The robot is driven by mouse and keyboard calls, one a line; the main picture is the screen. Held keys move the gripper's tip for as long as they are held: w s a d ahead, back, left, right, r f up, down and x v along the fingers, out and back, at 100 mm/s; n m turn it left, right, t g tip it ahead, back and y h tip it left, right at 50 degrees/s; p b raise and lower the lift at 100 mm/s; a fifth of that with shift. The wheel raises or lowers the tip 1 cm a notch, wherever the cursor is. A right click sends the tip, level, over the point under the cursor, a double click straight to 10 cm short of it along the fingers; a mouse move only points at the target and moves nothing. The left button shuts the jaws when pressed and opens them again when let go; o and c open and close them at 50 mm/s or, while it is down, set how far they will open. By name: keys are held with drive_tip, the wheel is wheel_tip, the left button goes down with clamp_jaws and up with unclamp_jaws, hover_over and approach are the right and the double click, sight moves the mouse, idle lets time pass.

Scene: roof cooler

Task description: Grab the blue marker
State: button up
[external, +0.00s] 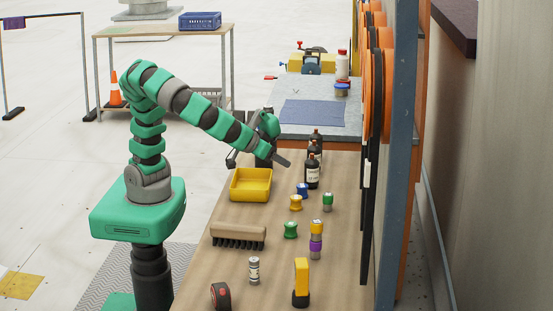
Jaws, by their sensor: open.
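The blue marker (302,190) is a small blue spool-shaped piece standing on the wooden bench. It is right of the yellow tray and just behind a yellow marker (296,203), which partly overlaps it in the picture. My gripper (258,160) is open, its two dark fingers spread apart above the bench, beyond the yellow tray. It is up and left of the blue marker and apart from it. Nothing shows between the fingers.
A yellow tray (250,197) and dark bottles (312,172) are close by. A rack of orange-and-black items (377,80) lines the right edge.

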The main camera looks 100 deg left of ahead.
wheel_tip(320, 180, down, 4)
drive_tip(key=s+d+f+n+y+b, duration=0.1)
drive_tip(key=s+d+y, duration=0.1)
approach(301, 186)
drive_tip(key=a, duration=0.1)
drive_tip(key=w+a+f, duration=0.1)
drive_tip(key=w+a+b, duration=0.1)
drive_tip(key=shift+f+t, duration=0.35)
drive_tip(key=shift+t, duration=0.05)
drive_tip(key=shift+f+b+x, duration=0.25)
drive_tip(key=shift+b+x, duration=0.15)
drive_tip(key=shift+x, duration=2.2)
drive_tip(key=shift+d, duration=0.15)
drive_tip(key=c, duration=1.1)
